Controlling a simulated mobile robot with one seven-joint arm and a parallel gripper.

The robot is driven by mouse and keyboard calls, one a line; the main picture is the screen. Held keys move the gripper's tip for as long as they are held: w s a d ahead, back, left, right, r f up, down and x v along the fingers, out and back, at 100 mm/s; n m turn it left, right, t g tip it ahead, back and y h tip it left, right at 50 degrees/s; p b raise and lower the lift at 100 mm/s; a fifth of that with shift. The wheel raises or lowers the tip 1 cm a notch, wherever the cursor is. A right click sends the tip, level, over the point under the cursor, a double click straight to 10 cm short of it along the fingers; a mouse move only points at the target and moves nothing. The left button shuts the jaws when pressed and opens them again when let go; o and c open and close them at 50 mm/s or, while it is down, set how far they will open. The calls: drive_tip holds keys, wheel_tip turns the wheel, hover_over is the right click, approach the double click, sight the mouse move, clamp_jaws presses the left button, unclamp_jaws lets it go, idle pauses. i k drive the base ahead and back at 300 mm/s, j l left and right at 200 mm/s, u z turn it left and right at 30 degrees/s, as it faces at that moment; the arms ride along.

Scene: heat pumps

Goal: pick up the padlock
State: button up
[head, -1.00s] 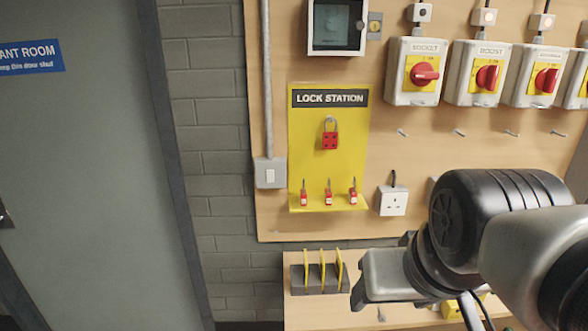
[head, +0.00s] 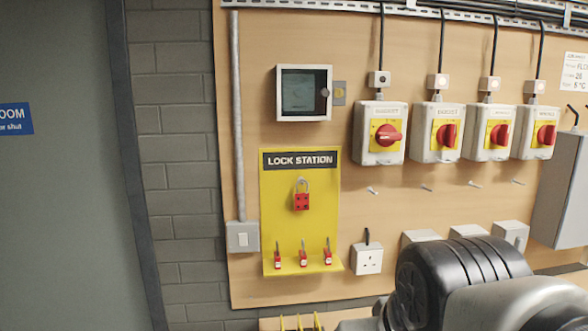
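Three small red padlocks stand in a row on the bottom ledge of the yellow lock station board (head: 275,220): a left one (head: 278,262), a middle one (head: 303,260) and a right one (head: 327,258). Their shackles point up. A larger red piece with dark holes and a metal loop, like a lockout hasp (head: 302,201), hangs from a peg above them. My arm fills the lower right of the head view, below and to the right of the board. My gripper's fingers are not in the picture.
Right of the board are a white socket (head: 367,258) and several bare pegs. Grey isolator boxes with red knobs, such as the leftmost (head: 380,133), line the panel above. The space before the ledge looks clear.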

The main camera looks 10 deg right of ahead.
sight(277, 260)
drive_tip(key=i+j, duration=0.1)
drive_tip(key=j, duration=0.6)
drive_tip(key=i+j, duration=0.15)
drive_tip(key=j, duration=0.2)
drive_tip(key=j+z, duration=0.1)
drive_tip(key=z, duration=0.7)
drive_tip(key=j+z, duration=0.15)
drive_tip(key=z, duration=0.25)
drive_tip(key=j+z, duration=0.1)
drive_tip(key=z, duration=0.3)
